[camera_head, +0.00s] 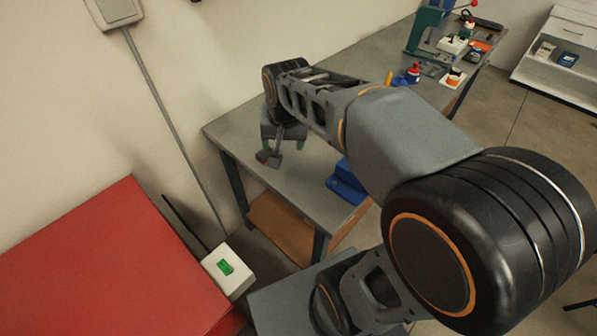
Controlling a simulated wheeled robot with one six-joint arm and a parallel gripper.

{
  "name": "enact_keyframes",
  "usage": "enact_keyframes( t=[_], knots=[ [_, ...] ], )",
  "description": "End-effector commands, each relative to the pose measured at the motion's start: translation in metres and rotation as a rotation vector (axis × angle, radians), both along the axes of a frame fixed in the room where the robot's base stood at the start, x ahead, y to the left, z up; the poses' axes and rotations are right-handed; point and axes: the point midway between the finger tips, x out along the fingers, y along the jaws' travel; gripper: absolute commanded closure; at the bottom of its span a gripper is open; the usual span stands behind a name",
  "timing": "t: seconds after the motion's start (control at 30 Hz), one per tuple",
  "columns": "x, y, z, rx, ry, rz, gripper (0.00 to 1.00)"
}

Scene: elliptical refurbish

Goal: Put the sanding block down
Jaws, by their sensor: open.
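My gripper (283,144) is at the far end of my arm, over the left part of the grey workbench (228,133). Its jaws are open, with small green parts showing on either side. A small dark grey piece with a reddish end (266,157) shows just below the jaws. I cannot tell whether it is the sanding block, or whether it touches the bench or the gripper. No other thing in view is clearly the sanding block.
A blue object (345,184) sits at the bench's front edge, partly behind my arm. A green vise-like tool (424,32) and small bottles (413,73) stand at the far end. A red cabinet top (100,265) and a white box with a green piece (226,267) are at lower left.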

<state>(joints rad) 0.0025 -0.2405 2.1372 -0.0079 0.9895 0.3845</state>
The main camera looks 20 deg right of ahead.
Motion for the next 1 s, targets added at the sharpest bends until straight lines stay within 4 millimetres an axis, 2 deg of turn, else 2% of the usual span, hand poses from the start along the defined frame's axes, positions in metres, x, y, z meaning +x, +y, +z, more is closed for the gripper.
enact_keyframes(
  t=[0.03, 0.1, 0.2, 0.33, 0.53, 1.0],
  knots=[
    [-0.019, 0.001, 0.001, -0.016, -0.024, 0.061, 0.31],
    [-0.04, 0.001, -0.003, -0.039, -0.049, 0.142, 0.31],
    [-0.063, 0.001, -0.008, -0.069, -0.077, 0.237, 0.31],
    [-0.082, 0.002, -0.016, -0.098, -0.1, 0.319, 0.31],
    [-0.093, 0.001, -0.021, -0.116, -0.114, 0.369, 0.31],
    [-0.093, 0.001, -0.021, -0.117, -0.114, 0.37, 0.31]
  ],
)
